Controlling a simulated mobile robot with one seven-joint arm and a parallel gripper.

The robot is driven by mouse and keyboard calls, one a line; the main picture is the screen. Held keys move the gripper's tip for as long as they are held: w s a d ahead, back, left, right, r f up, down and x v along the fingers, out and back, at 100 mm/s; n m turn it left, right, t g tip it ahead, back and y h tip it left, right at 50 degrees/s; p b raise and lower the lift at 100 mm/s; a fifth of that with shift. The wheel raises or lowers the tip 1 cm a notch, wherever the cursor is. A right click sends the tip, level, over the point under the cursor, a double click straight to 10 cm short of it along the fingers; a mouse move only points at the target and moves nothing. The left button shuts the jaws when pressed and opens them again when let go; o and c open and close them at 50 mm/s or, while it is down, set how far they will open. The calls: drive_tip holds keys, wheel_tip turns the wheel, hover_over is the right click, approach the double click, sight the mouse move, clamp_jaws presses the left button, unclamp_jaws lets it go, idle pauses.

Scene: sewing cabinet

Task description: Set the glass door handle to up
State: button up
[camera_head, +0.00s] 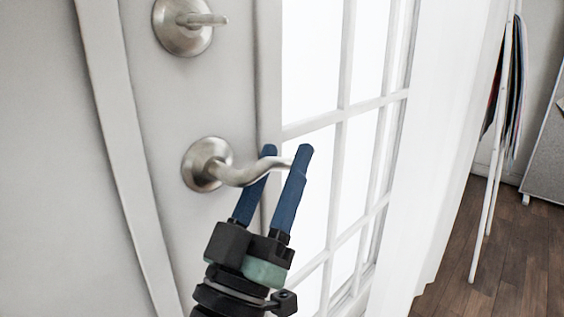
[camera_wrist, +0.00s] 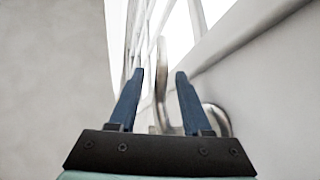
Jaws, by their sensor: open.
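The glass door handle (camera_head: 232,176) is a brushed-metal, wavy lever on a round rose at the left of the door's glass. It points right, roughly level. My gripper (camera_head: 287,150) comes up from below with two blue fingers, open. The lever's free end reaches between the fingers in the head view; I cannot tell whether either finger touches it. In the wrist view, the curved metal of the handle (camera_wrist: 162,92) shows between and behind the fingers of my gripper (camera_wrist: 160,74). Part of the handle there is hidden by the right finger.
A deadbolt with a thumb-turn (camera_head: 184,24) sits above the handle. The white door's glass panes (camera_head: 308,90) are right of it. A white curtain (camera_head: 445,130) hangs further right. A white rack (camera_head: 496,140) stands on the wooden floor (camera_head: 520,250), which has free room.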

drive_tip(key=b+v, duration=0.3)
drive_tip(key=v, duration=0.9)
drive_tip(key=shift+s, duration=0.2)
drive_tip(key=shift+a, duration=0.1)
